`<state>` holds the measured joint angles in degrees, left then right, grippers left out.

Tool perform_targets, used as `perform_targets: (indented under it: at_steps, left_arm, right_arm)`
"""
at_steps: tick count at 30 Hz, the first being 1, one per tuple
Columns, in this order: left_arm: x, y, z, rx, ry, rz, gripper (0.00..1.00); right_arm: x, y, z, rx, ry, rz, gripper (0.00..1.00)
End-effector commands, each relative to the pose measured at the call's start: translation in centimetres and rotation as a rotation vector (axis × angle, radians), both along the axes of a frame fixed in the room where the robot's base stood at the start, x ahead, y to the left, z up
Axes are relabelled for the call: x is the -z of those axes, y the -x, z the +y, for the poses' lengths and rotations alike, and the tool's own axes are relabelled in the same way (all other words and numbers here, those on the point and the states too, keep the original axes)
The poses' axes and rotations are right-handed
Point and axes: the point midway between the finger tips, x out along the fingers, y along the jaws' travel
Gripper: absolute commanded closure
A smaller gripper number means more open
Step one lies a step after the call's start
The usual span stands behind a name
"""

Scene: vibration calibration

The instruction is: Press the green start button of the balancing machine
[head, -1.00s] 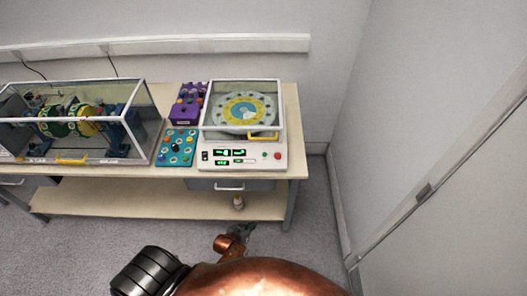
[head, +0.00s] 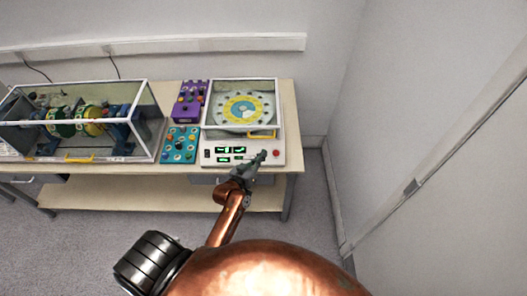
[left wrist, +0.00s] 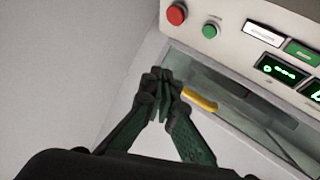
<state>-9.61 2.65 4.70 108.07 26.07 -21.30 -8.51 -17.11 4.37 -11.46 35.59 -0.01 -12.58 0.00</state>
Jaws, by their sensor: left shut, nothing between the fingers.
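The balancing machine (head: 210,160) is a white case with a clear framed cover, on the right part of the bench. Its green start button (left wrist: 211,29) shows in the left wrist view beside a red button (left wrist: 177,14). In the head view the red button (head: 276,153) is visible, and the green one is hidden behind my gripper tips. My left gripper (head: 262,155) is shut and empty, its fingers over the front panel. In the left wrist view the closed fingertips (left wrist: 162,82) appear apart from the green button; whether they touch the machine cannot be told.
The yellow cover handle (left wrist: 200,101) lies close to my fingertips in the wrist view. A teal control box (head: 181,145) and a purple one (head: 188,101) stand left of the machine. A larger glazed rig (head: 80,120) stands further left. The floor right of the bench is clear.

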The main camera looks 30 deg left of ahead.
Motion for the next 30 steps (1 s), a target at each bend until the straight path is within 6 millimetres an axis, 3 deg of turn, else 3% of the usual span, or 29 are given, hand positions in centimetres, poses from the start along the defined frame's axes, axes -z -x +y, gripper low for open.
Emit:
perform_targets:
  at_steps: [8, 23, 30]
  left_arm:
    - [0.4, -0.2, 0.1, 0.000, -0.001, 0.000, 1.00]
    - [5.2, -3.5, 2.2, -0.001, -0.001, 0.002, 1.00]
    - [6.3, -4.8, 2.9, 0.000, -0.003, 0.001, 1.00]
  right_arm:
    - [0.5, 0.2, 0.0, 0.000, 0.000, 0.003, 1.00]
    - [6.9, 1.0, -0.5, 0.000, 0.005, 0.016, 1.00]
    - [8.0, 1.2, -0.5, 0.000, 0.006, 0.019, 1.00]
